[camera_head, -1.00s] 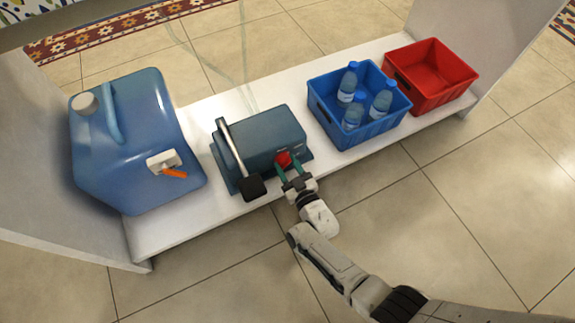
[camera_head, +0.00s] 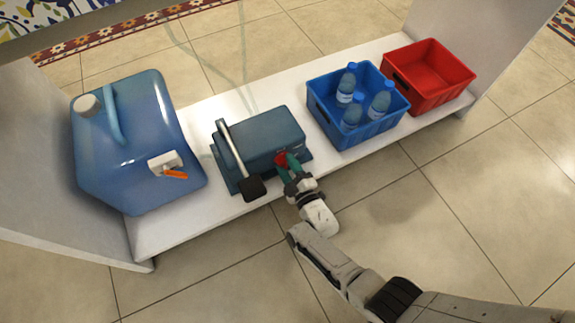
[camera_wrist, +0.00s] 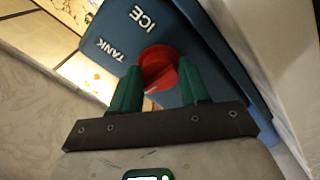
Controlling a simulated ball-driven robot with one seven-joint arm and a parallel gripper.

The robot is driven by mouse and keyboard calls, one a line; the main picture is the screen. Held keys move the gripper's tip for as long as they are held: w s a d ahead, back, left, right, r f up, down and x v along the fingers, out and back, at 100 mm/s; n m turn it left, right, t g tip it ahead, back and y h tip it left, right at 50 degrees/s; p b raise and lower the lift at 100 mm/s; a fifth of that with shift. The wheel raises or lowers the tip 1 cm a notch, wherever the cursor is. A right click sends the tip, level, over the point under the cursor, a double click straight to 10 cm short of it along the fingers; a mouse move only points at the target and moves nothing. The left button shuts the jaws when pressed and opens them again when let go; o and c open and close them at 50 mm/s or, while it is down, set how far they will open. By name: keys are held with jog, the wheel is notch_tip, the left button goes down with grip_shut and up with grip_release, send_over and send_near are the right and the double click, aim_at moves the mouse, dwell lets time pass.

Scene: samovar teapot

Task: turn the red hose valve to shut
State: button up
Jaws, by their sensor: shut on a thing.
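The red hose valve (camera_head: 280,158) is a small red knob on the front of a teal-blue box (camera_head: 262,136) on the white bench. In the wrist view the round red knob (camera_wrist: 158,62) sits near white lettering that reads "ICE" and "TANK". My gripper (camera_head: 287,165) reaches the knob from the front, and its two green fingers are shut on it, one on either side. The fingers partly hide the knob, and I cannot tell its exact setting.
The box has a lever (camera_head: 232,153) with a black end just left of my gripper. A blue jug (camera_head: 140,140) with an orange-handled tap stands at left. A blue crate (camera_head: 350,134) with bottles and an empty red crate (camera_head: 440,92) stand at right. Floor in front is clear.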

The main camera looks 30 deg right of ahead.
jog(key=shift+n, duration=0.6)
jog(key=o, duration=1)
jog(key=shift+o, duration=0.2)
jog(key=s+p, duration=0.4)
jog(key=s, duration=0.6)
jog(key=shift+s, duration=0.4)
